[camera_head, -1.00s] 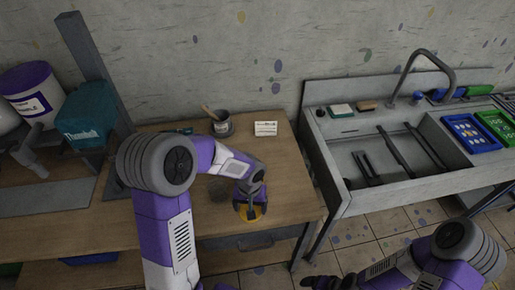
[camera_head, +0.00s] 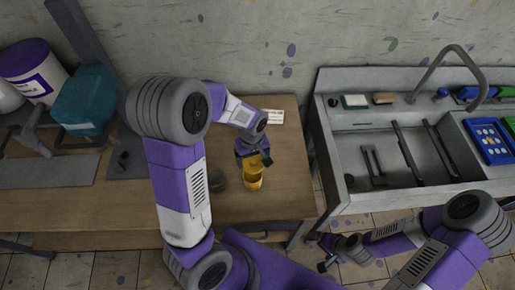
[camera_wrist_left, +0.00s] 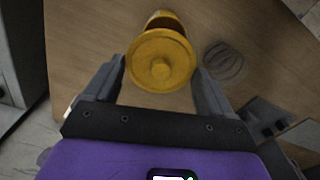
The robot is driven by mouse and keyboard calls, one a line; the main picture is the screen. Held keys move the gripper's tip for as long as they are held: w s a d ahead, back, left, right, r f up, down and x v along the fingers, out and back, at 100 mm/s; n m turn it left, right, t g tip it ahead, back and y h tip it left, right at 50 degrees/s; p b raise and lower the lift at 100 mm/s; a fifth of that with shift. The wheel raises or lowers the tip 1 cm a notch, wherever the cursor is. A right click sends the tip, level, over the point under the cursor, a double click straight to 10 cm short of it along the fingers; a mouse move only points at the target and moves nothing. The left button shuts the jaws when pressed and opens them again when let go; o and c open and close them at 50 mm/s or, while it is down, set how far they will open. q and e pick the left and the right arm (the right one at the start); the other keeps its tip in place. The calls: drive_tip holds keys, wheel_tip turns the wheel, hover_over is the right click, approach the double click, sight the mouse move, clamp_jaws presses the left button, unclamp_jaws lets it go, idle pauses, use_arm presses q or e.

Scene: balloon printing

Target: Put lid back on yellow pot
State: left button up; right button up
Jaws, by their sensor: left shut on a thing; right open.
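The yellow pot (camera_head: 253,184) stands on the wooden table; part of its body also shows at the top of the left wrist view (camera_wrist_left: 166,19). My left gripper (camera_head: 254,160) is just above it, shut on the yellow lid (camera_wrist_left: 161,62). In the left wrist view the round lid, with its knob facing the camera, sits between the two fingers and partly covers the pot. I cannot tell whether lid and pot touch. My right gripper (camera_head: 330,256) is open and empty, low in front of the sink, away from the table.
A dark round object (camera_head: 217,181) stands close left of the pot, also in the left wrist view (camera_wrist_left: 223,61). A white card (camera_head: 277,117) lies at the table's back. The grey sink (camera_head: 350,150) stands to the right. The table right of the pot is clear.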

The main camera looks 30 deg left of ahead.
use_arm(q)
drive_tip(key=shift+s+f+b, duration=0.35)
drive_tip(key=shift+s+f, duration=0.05)
drive_tip(key=shift+s+f+b, duration=0.1)
drive_tip(key=shift+f+b, duration=0.25)
wheel_tip(320, 180, down, 3)
drive_tip(key=shift+r+b, duration=0.15)
drive_tip(key=shift+b, duration=0.85)
drive_tip(key=shift+f+b, duration=0.85)
drive_tip(key=shift+f, duration=0.15)
use_arm(e)
drive_tip(key=shift+s+f, duration=0.15)
drive_tip(key=shift+f, duration=1.15)
drive_tip(key=shift+s+f, duration=0.15)
drive_tip(key=shift+f, duration=1.15)
use_arm(q)
drive_tip(key=shift+f, duration=0.15)
drive_tip(key=o, duration=0.9)
